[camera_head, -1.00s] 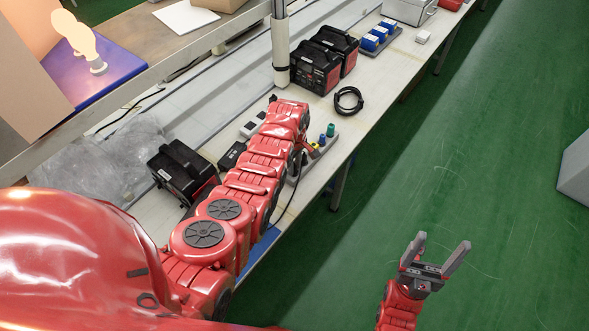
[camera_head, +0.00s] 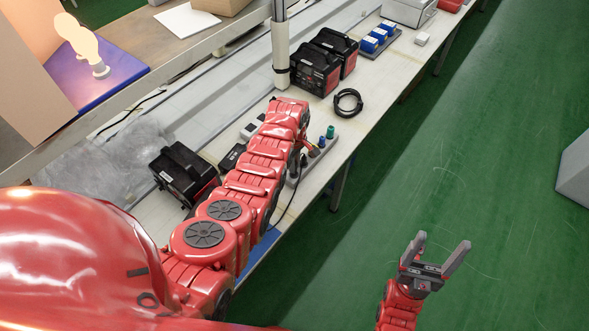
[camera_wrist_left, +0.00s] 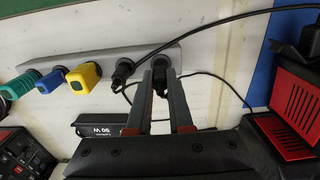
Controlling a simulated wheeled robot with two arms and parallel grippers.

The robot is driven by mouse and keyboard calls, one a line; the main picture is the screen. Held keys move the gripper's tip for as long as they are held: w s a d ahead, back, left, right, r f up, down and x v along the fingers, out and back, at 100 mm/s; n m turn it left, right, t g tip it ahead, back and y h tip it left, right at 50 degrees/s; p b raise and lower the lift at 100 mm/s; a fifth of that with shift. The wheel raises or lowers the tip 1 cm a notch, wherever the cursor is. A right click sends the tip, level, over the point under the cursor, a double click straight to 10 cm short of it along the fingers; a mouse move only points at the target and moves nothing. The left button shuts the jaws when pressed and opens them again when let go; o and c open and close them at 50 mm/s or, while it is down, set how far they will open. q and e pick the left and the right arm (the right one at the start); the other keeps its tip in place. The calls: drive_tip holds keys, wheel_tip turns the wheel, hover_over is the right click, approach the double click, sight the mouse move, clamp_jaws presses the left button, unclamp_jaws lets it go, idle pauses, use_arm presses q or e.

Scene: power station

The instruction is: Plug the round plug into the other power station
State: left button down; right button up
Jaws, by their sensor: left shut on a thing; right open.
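In the left wrist view my left gripper (camera_wrist_left: 160,78) is shut on a black plug (camera_wrist_left: 160,88), at the right end of a grey power strip (camera_wrist_left: 95,71). The fingers hide most of the plug, so I cannot tell its shape or whether it is seated. Another black plug (camera_wrist_left: 123,72) with a cord sits in the strip beside it. In the head view my left arm hides this gripper. A black and red power station (camera_head: 184,174) stands left of the arm; two more (camera_head: 316,68) (camera_head: 338,48) stand further back. My right gripper (camera_head: 435,262) is open and empty over the green floor.
Yellow (camera_wrist_left: 84,77), blue (camera_wrist_left: 51,81) and teal (camera_wrist_left: 22,85) plugs also sit in the strip. A black adapter (camera_wrist_left: 105,127) lies near the fingers. A black cable coil (camera_head: 348,102) lies on the table. A white pole (camera_head: 281,52) rises behind it.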

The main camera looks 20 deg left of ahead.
use_arm(q)
drive_tip(key=shift+r+p, duration=1.2)
drive_tip(key=shift+r, duration=0.9)
